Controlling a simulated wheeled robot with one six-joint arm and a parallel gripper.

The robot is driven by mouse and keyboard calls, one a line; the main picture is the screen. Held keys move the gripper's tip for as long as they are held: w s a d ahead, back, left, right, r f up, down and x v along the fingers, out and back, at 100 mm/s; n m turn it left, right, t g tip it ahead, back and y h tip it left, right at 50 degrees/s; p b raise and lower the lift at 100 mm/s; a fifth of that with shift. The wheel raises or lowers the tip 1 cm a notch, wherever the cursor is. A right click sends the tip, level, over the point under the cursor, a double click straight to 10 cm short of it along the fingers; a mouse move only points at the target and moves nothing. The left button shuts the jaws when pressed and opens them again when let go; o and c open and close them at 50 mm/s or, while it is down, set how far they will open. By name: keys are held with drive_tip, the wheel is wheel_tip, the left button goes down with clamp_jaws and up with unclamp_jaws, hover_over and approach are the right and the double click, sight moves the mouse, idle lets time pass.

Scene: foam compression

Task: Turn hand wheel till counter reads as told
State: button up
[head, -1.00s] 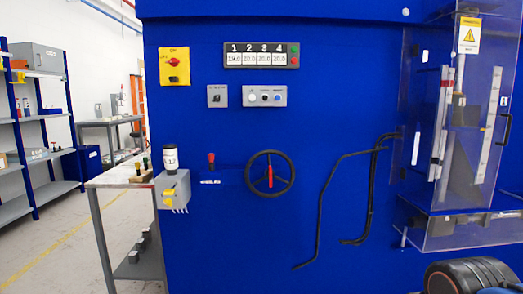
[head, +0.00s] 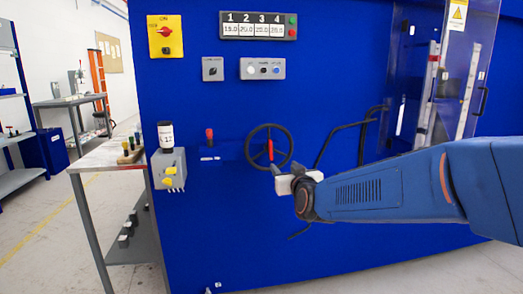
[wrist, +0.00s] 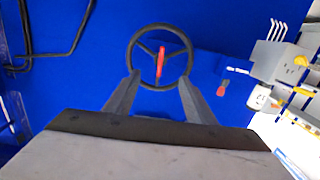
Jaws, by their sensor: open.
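The black hand wheel (head: 268,148) with a red handle is mounted on the blue machine front. In the wrist view the wheel (wrist: 132,57) shows ahead, its red handle (wrist: 160,62) near the middle. My gripper (head: 282,172) is at the wheel's lower right in the head view. In the wrist view its two fingers (wrist: 158,84) are spread apart, with nothing between them, and overlap the wheel's lower rim in the picture; I cannot tell whether they touch it. The counter panel (head: 258,25) has windows labelled 1 to 4; they seem to read 19.0, 20.0, 20.0, 20.0.
A red-knobbed lever (head: 209,135) stands left of the wheel, with a grey box (head: 169,170) further left. Black bent pipes (head: 345,128) run right of the wheel. A clear guard (head: 445,70) is at the right. A side table (head: 100,157) stands at the left.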

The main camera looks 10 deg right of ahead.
sight(271, 149)
drive_tip(key=shift+t, duration=0.3)
drive_tip(key=w, duration=1.8)
drive_tip(key=shift+w+a+r, duration=0.35)
drive_tip(key=shift+a+r, duration=0.05)
clamp_jaws()
